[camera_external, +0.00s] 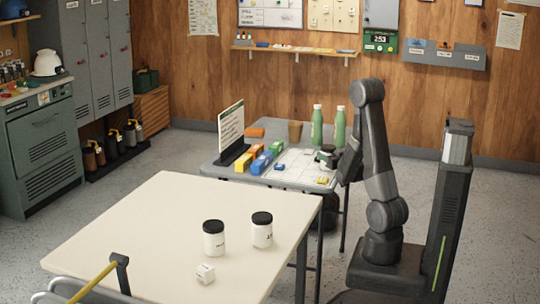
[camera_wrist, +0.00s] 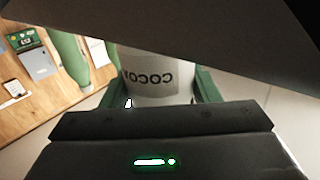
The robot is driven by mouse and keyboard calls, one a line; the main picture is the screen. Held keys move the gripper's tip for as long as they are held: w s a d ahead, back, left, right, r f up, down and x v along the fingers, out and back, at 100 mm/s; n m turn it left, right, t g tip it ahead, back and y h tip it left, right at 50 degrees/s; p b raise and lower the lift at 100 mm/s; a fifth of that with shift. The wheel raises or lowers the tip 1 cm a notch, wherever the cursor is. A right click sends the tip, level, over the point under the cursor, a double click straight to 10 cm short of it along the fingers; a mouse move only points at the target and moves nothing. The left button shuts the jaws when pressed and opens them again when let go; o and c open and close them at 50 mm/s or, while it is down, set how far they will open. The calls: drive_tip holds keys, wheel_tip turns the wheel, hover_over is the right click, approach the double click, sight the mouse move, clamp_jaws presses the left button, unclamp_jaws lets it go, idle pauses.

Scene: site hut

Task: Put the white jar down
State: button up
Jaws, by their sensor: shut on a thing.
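A white jar (camera_wrist: 160,82) with the word COCOA on it, upside down in the wrist view, sits between the green fingers of my gripper (camera_wrist: 158,92). My gripper is shut on it. In the external view my gripper (camera_external: 328,157) is small and dark at the right part of the grey table (camera_external: 215,171). The jar there is mostly hidden by the gripper, and I cannot tell whether it touches the table. Two other white jars with black lids, a left one (camera_external: 214,241) and a right one (camera_external: 262,233), stand upright on the cream table.
A white die-like cube (camera_external: 205,273) lies on the cream table (camera_external: 130,235). The cream table's left half is clear.

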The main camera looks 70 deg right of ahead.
drive_tip(key=o, duration=1.2)
drive_tip(key=shift+r+p, duration=0.15)
drive_tip(key=shift+p, duration=0.15)
drive_tip(key=shift+o, duration=0.6)
drive_tip(key=v, duration=0.7)
drive_tip(key=shift+s+a+b, duration=0.15)
drive_tip(key=shift+a+b, duration=0.05)
drive_tip(key=shift+b, duration=0.15)
